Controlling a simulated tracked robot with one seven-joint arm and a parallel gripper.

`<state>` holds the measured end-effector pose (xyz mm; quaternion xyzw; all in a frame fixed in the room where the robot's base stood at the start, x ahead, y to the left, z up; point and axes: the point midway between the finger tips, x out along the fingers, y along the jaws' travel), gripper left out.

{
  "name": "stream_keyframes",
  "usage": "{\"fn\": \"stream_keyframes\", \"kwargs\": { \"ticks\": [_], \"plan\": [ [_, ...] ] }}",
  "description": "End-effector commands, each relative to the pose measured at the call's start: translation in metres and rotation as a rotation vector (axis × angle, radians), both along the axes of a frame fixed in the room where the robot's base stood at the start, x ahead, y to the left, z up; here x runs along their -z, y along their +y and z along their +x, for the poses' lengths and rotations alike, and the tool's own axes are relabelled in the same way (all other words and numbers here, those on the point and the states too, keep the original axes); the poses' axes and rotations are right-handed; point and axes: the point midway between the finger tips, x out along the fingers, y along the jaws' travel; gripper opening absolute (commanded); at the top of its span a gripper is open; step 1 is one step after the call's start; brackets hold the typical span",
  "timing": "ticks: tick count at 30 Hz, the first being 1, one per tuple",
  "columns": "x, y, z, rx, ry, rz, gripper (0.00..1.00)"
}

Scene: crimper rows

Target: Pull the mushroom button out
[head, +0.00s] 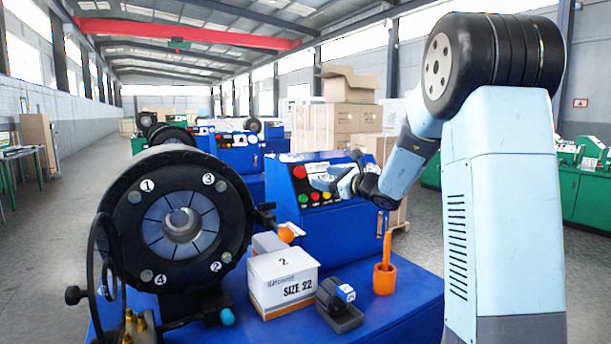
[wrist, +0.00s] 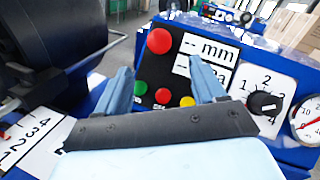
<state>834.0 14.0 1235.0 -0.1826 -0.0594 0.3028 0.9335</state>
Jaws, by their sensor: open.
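The mushroom button is the large red round knob (head: 299,171) at the upper left of the blue machine's control panel. In the wrist view the red mushroom button (wrist: 159,41) shows whole, just beyond and between the fingertips. My gripper (head: 316,180) is in front of the panel, close to the button in the head view. In the wrist view my gripper (wrist: 163,68) has its two light-blue fingers wide apart with nothing between them. I see no contact with the button; the exact distance cannot be told.
Below the button sit small green (wrist: 141,88), red (wrist: 162,96) and yellow (wrist: 187,101) buttons. A selector dial (wrist: 264,103) and a gauge (wrist: 308,121) are to the right. The round crimper head (head: 180,225), white box (head: 284,283) and orange cup (head: 384,279) stand in front.

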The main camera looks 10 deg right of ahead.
Motion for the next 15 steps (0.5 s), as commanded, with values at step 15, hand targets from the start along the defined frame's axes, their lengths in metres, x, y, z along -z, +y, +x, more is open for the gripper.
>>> {"fn": "stream_keyframes", "kwargs": {
  "ticks": [15],
  "plan": [
    [0.000, 0.048, 0.065, -0.002, 0.000, 0.000, 0.70]
  ]
}}
